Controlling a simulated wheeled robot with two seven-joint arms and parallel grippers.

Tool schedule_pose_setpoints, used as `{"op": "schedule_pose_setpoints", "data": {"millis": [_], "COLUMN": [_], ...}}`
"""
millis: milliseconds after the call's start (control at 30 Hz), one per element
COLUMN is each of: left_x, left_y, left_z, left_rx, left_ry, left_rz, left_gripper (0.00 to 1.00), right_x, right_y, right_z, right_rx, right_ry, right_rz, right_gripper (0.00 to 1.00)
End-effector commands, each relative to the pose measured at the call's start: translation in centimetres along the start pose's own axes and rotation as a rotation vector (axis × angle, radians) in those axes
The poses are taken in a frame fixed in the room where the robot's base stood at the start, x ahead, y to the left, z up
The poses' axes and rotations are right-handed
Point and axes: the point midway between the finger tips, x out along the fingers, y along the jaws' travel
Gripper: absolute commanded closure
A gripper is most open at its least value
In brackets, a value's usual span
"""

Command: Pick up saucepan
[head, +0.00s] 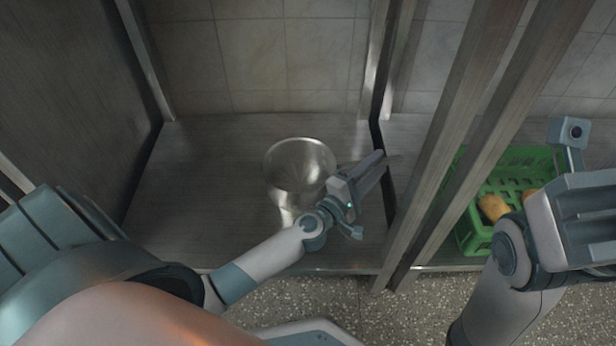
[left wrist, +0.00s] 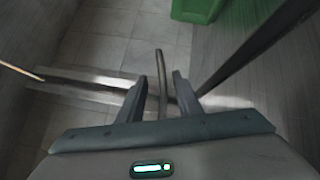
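A shiny metal saucepan (head: 300,165) stands on the dark metal shelf on the left of the head view, its round open mouth facing up. My left gripper (head: 372,172) is just right of the pan, over its handle. In the left wrist view the thin dark handle (left wrist: 160,75) runs between the two fingertips of my left gripper (left wrist: 160,92). The fingers are apart, with a narrow gap on each side of the handle. My right gripper (head: 588,222) is at the right edge of the head view; its fingers cannot be made out.
Upright metal posts (head: 465,130) stand right of the pan and divide the shelf. Beyond them is a green crate (head: 470,232) holding tan, rounded items (head: 494,207). A tiled wall (head: 270,60) closes the back. The shelf (head: 190,200) left of the pan is clear.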

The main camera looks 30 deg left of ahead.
Motion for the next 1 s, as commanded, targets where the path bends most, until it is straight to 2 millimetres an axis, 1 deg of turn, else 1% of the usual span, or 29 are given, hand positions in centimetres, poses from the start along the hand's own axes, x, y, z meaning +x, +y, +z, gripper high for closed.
{"op": "schedule_pose_setpoints", "data": {"millis": [33,133,567,667,800,1000], "left_x": [0.5,1.0,1.4,2.2,3.8,5.9], "left_y": [0.0,0.0,-0.1,-0.2,-0.5,-0.4], "left_z": [0.0,0.0,0.0,-0.1,-0.2,-0.3], "left_rx": [0.001,0.001,0.0,0.001,0.001,0.001], "left_ry": [0.0,0.0,0.0,0.0,-0.001,0.001], "left_rz": [0.001,0.0,0.0,0.001,0.001,0.001], "left_gripper": [0.68,0.68,0.68,0.68,0.68,0.68], "right_x": [0.0,0.0,-0.1,-0.2,-0.3,0.2], "right_y": [0.0,0.0,0.0,-0.1,-0.3,-0.6], "right_z": [0.0,0.0,-0.1,-0.2,-0.6,-1.0], "right_rx": [0.0,0.0,0.001,0.002,0.009,0.023], "right_ry": [0.0,0.0,0.003,0.007,0.024,0.054], "right_rz": [0.0,0.0,-0.002,-0.004,-0.008,-0.006], "right_gripper": [0.69,0.69,0.69,0.69,0.69,0.69]}}
